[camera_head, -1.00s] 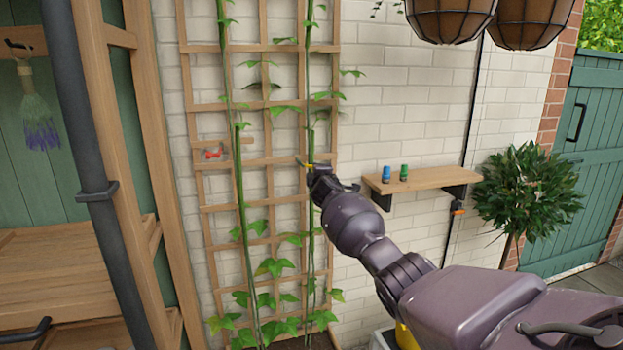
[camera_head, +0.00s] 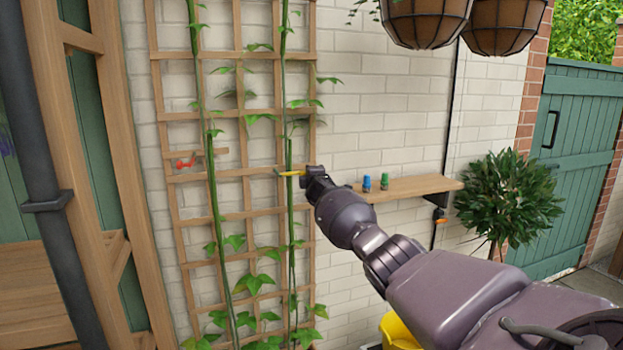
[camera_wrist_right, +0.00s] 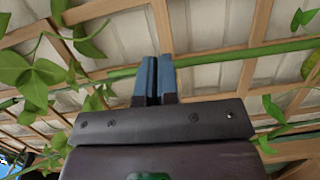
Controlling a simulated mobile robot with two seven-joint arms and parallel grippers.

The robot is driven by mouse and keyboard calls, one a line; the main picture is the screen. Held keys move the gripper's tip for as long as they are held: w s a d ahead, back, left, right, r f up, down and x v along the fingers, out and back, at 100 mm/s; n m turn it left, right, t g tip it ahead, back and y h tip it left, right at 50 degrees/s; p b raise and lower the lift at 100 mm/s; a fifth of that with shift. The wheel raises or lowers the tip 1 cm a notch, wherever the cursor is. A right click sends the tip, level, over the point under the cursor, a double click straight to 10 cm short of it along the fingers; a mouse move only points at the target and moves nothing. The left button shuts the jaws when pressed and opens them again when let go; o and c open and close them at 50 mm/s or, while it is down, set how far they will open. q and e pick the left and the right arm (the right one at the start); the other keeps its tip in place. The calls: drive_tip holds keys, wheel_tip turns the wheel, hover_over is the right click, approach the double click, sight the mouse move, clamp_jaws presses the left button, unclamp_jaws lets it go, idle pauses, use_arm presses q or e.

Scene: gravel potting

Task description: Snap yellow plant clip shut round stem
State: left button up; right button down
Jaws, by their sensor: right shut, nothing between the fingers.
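The yellow plant clip (camera_head: 290,173) shows in the head view as a small yellow bar lying level across the right-hand green stem (camera_head: 290,215), in front of the wooden trellis (camera_head: 240,110). It is too small to tell whether it is closed round the stem. My right gripper (camera_head: 304,174) is just right of the clip, its fingertips close to it. In the right wrist view, the blue fingers (camera_wrist_right: 154,78) are shut with nothing between them, and a green stem (camera_wrist_right: 215,61) passes behind their tips. I do not see the clip in that view. My left gripper is out of view.
A red clip (camera_head: 186,162) is by the left-hand stem (camera_head: 213,190). A wooden shelf (camera_head: 420,187) to the right holds a blue item (camera_head: 366,183) and a green item (camera_head: 385,181). Leaves surround the stems. Hanging baskets (camera_head: 425,22) are above right.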

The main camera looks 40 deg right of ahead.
drive_tip(key=shift+s+d+r, duration=0.1)
drive_tip(key=shift+d+r, duration=0.2)
drive_tip(key=shift+r, duration=0.25)
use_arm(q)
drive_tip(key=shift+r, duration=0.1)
